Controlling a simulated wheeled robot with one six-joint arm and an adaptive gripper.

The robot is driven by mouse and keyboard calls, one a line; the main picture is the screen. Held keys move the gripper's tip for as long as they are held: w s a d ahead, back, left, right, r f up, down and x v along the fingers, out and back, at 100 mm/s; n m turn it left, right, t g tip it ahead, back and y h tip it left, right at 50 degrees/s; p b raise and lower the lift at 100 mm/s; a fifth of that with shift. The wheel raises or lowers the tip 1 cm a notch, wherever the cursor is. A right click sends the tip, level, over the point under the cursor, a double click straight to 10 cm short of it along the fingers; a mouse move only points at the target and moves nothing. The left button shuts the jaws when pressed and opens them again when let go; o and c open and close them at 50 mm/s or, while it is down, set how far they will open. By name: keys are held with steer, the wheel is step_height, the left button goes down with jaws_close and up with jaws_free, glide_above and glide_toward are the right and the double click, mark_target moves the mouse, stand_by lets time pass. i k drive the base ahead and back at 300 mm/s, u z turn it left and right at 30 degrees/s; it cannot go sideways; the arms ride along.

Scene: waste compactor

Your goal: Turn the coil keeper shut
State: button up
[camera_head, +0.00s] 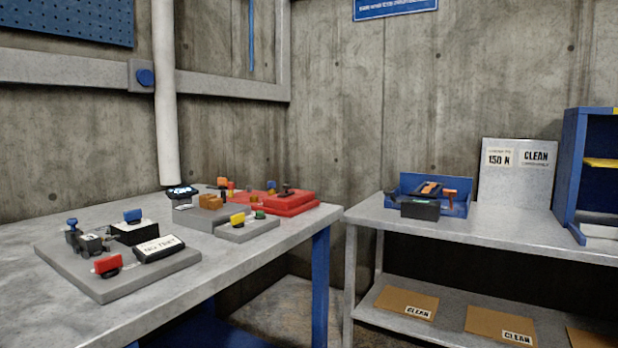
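I cannot tell for sure which part is the coil keeper. A grey plate (120,262) on the left table carries a red-handled knob (108,265), a blue-handled knob (133,215) on a black block, a small grey block with a blue-topped part (72,225), and a black box with a white label (159,248). Behind it, a grey block (210,217) carries orange parts, and a yellow-handled knob (238,219) and a small green knob (259,214) sit beside it. A red base (290,203) with a dark handle (286,188) lies at the right. My gripper is not in view.
The table's front left (60,315) is bare. A lit display (182,191) stands near a white vertical post (164,95). On the right bench (510,230) are a blue tray (404,185), a black box (420,209), a sign board (515,183) and a blue cabinet (572,165). A gap separates both tables.

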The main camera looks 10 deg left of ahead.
mark_target(222, 183)
steer(key=z, duration=0.9)
steer(key=i, duration=0.95)
steer(key=u, duration=0.4)
